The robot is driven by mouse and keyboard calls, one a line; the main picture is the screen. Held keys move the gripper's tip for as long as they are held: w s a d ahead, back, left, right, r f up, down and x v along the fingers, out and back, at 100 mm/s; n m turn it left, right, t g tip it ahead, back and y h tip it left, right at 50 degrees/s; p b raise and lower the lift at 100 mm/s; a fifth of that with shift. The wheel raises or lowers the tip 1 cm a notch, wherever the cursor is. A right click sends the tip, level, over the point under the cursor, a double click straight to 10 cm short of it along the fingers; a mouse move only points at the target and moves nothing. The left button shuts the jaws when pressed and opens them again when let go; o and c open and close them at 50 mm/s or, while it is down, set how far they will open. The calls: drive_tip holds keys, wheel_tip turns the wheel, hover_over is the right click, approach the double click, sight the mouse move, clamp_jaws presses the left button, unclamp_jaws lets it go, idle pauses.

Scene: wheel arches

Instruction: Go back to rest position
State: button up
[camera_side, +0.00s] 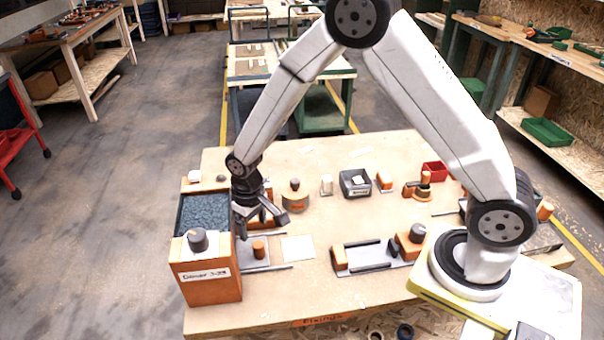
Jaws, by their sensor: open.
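My gripper (262,221) is at the left part of the wooden table (310,305), at the end of my white arm. Its fingers are spread and I see nothing between them. It hangs beside the right edge of a box with a dark granular top (204,214), above or in front of an orange-brown part (268,196) that it partly hides. Whether it touches that part or the box cannot be told from this view.
An orange box with a dark knob (198,240) stands at the table's front left. Right of it are a small fixture (259,250) and a white sheet (298,248). A round orange block (295,194), grey bin (355,183) and red bin (435,171) stand further back.

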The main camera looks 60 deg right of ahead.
drive_tip(key=shift+r, duration=0.1)
idle(0.3)
drive_tip(key=shift+s+d+r, duration=0.2)
drive_tip(key=shift+d+r, duration=0.05)
drive_tip(key=shift+r, duration=0.1)
drive_tip(key=s+d+r+t, duration=0.1)
drive_tip(key=s+d+r, duration=0.2)
drive_tip(key=s, duration=0.4)
drive_tip(key=s+d+r+t, duration=0.1)
drive_tip(key=s+d+r, duration=0.2)
drive_tip(key=s+r, duration=0.3)
drive_tip(key=shift+s+d+r+t, duration=0.3)
drive_tip(key=shift+s+d, duration=0.05)
drive_tip(key=shift+d, duration=0.05)
